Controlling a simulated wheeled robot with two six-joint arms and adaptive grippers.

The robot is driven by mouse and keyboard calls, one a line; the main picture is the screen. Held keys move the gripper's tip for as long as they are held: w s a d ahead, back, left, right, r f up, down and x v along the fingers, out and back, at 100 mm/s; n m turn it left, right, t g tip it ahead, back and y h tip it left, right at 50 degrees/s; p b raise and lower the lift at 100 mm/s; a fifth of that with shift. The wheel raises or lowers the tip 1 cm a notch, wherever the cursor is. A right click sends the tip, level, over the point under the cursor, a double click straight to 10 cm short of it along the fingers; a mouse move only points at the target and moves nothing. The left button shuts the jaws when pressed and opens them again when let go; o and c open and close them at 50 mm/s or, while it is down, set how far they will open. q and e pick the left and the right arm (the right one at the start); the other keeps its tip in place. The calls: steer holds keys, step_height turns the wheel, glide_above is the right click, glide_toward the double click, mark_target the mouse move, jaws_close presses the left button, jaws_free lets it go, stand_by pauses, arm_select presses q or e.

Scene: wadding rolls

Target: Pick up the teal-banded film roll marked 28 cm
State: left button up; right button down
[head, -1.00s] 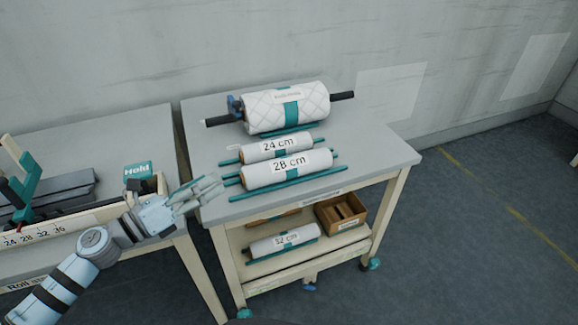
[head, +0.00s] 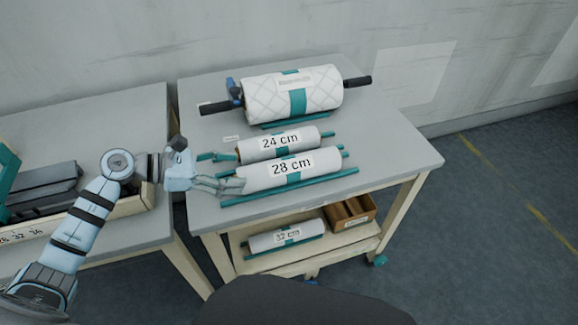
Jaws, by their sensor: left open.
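The white film roll marked 28 cm (head: 310,164), with a teal band, lies on teal rails near the front of the cart's top. My left gripper (head: 232,184) is open at this roll's left end. Its fingertips overlap the end in the picture, and I cannot tell whether they touch it. The roll marked 24 cm (head: 262,147) lies just behind it. My right gripper is not in view.
A large quilted roll (head: 262,98) on a dark bar lies at the back of the cart top (head: 395,150). A 32 cm roll (head: 268,243) and a brown box (head: 350,222) sit on the lower shelf. Another table (head: 90,120) stands left. The cart top's right side is clear.

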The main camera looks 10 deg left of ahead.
mark_target(264, 172)
arm_select(q)
steer(key=x, duration=0.8)
steer(key=shift+w+d+f, duration=0.15)
steer(key=shift+w+f, duration=0.05)
steer(key=shift+f, duration=0.25)
steer(key=c, duration=1.3)
steer(key=shift+c, duration=1.3)
steer(key=shift+r, duration=0.15)
